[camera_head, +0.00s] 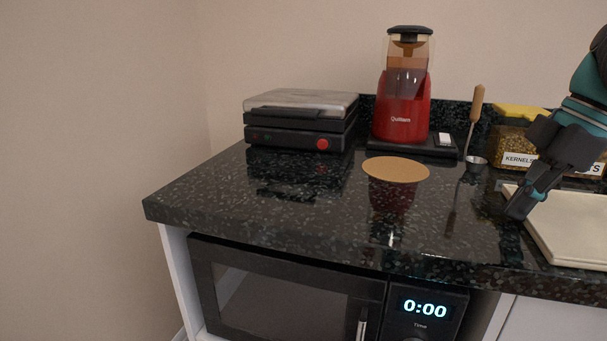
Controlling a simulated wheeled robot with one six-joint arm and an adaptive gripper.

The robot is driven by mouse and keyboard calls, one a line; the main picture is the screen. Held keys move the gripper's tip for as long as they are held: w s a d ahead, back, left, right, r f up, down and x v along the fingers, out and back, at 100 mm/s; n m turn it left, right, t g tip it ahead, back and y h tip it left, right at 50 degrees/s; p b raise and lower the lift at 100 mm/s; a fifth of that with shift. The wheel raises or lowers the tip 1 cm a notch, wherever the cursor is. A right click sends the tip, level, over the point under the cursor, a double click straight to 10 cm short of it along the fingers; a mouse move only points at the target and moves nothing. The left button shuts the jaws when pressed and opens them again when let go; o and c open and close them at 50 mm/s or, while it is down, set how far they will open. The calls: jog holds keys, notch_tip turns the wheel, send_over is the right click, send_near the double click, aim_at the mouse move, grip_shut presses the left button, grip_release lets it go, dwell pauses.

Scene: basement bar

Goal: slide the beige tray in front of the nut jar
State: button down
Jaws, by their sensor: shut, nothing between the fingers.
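The beige tray (575,238) lies flat on the dark counter at the right edge of the picture, which cuts off its right part. My gripper (518,210) is shut and empty, pointing down at the tray's left edge. It overlaps the tray's left rim in the picture; I cannot tell whether it touches. A jar with a label ending in "TS" (597,169), likely the nut jar, stands behind the tray, mostly hidden by my gripper and cut off by the frame. A yellow-lidded jar labelled "KERNEL" (512,142) stands to its left, partly hidden by my gripper.
A metal scoop with a wooden handle (476,105) stands left of the jars. A round tan mat (396,169) lies before a red blender-like machine (402,105). A black grill (300,120) is at left. The counter between mat and tray is clear. A microwave (290,290) sits below.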

aim_at(600, 224)
jog(key=shift+d+r, duration=0.15)
jog(key=shift+r, duration=0.1)
jog(key=d, duration=0.4)
jog(key=s+d, duration=0.1)
jog(key=d, duration=0.3)
jog(key=s+d, duration=0.1)
jog(key=d, duration=0.3)
jog(key=shift+s+r, duration=0.25)
jog(key=shift+r, duration=0.05)
